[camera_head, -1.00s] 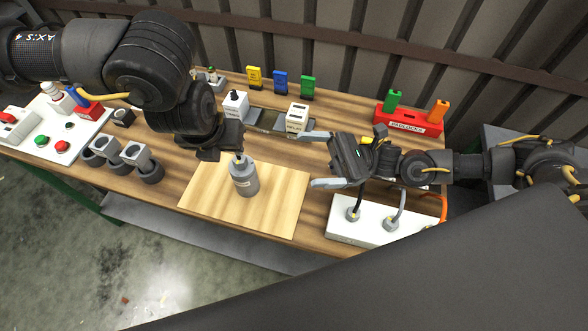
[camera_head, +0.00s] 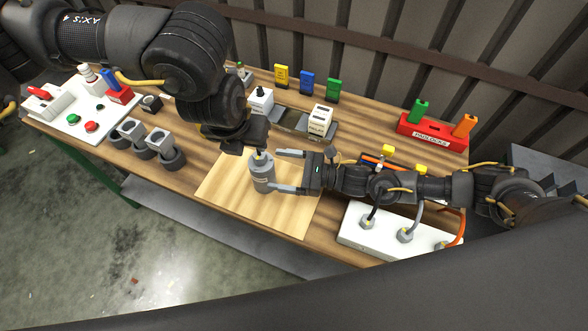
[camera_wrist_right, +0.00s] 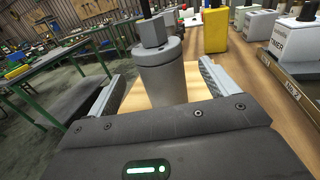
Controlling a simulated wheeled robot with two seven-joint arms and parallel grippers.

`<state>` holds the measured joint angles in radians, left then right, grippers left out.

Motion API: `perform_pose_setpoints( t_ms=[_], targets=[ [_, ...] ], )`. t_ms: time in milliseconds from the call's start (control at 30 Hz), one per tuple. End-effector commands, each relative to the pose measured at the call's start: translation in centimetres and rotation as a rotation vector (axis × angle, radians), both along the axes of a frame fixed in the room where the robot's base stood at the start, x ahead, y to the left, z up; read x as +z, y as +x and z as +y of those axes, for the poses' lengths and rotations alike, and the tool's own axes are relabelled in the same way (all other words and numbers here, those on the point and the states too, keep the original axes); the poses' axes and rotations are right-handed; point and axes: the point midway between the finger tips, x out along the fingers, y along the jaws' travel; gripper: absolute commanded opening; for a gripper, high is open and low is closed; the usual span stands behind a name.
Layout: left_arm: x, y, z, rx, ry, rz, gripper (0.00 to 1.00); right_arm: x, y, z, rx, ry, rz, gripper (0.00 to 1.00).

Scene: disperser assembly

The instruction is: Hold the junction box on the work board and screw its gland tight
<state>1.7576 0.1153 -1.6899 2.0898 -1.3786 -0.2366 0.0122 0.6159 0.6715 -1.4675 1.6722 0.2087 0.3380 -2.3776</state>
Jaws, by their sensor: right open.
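The junction box (camera_head: 262,174) is a grey cylinder standing upright on the pale wooden work board (camera_head: 222,194). Its grey hexagonal gland (camera_wrist_right: 153,32) shows on top in the right wrist view, with a dark cable or rod rising from it. My right gripper (camera_head: 284,171) is open, with one finger on each side of the box (camera_wrist_right: 160,78); a gap shows beside the box in the wrist view. My left gripper (camera_head: 243,146) is just above the box, by its top. Its fingers are largely hidden by its own arm and I cannot tell whether it grips the gland.
A white block with grey glands and cables (camera_head: 355,232) lies right of the board. Grey clamp-like parts (camera_head: 160,143) stand to the left. A white relay box (camera_head: 320,122) and a red padlock holder (camera_head: 430,132) stand behind. The board's front part is clear.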

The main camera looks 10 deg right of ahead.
Motion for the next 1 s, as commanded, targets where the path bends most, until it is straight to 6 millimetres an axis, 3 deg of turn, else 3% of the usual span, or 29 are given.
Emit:
perform_pose_setpoints(
  t_ms=[200,400,833,1000],
  targets=[
    [0.0,0.0,0.0,0.000,0.000,0.000,0.36,0.1,1.4,3.8,0.001,0.002,-0.002,0.86],
    [0.0,0.0,0.0,0.000,0.000,0.000,0.36,0.0,2.2,5.9,0.000,0.001,-0.001,0.86],
    [0.0,0.0,0.0,0.000,0.000,0.000,0.36,0.0,2.5,6.6,0.000,0.001,0.000,0.86],
    [0.0,0.0,0.0,0.000,0.000,0.000,0.36,0.0,2.5,6.6,0.000,0.001,0.000,0.64]
  ],
)
